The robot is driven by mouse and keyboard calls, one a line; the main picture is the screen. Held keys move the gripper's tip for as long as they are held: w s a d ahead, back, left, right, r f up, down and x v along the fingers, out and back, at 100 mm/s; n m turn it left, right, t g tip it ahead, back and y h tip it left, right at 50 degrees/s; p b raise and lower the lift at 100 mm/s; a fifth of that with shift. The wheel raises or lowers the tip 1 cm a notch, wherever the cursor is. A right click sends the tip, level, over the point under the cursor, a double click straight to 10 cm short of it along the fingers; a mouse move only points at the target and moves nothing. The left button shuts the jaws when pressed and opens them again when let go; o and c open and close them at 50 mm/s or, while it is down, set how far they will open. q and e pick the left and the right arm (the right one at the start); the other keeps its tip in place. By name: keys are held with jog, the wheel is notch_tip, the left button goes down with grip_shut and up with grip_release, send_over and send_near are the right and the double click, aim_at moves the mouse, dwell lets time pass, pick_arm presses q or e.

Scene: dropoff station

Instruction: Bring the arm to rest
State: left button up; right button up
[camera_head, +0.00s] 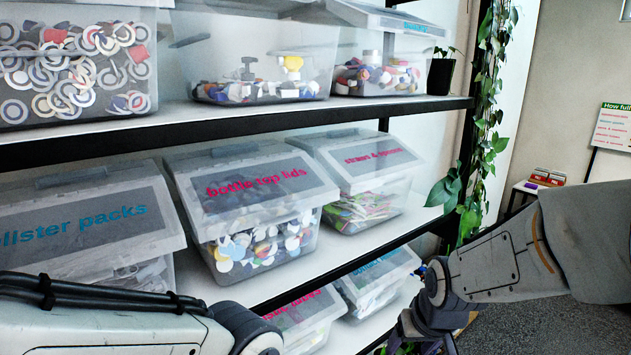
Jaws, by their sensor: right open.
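My right arm (490,265) comes in from the right edge, in front of the lower end of the shelf. Its gripper (425,342) hangs down at the bottom edge, partly cut off by the frame. It is open, and I see nothing held in it. My left arm (100,322) lies across the bottom left corner, with a dark joint (245,330) at its end. My left gripper is not in the picture.
Dark floor (540,330) shows at the lower right.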

jog(key=s+d+f+g, duration=0.1)
jog(key=s+f, duration=0.3)
jog(key=s, duration=0.1)
jog(key=s+a+f+n+g+b, duration=0.3)
jog(key=s+a+n+b, duration=0.4)
jog(key=s+a+b, duration=0.3)
jog(key=s+a+f, duration=0.1)
jog(key=s+a, duration=0.2)
jog(key=s, duration=0.1)
jog(key=shift+s+a+y, duration=0.15)
jog(key=shift+s+y, duration=0.1)
jog(key=shift+y, duration=0.05)
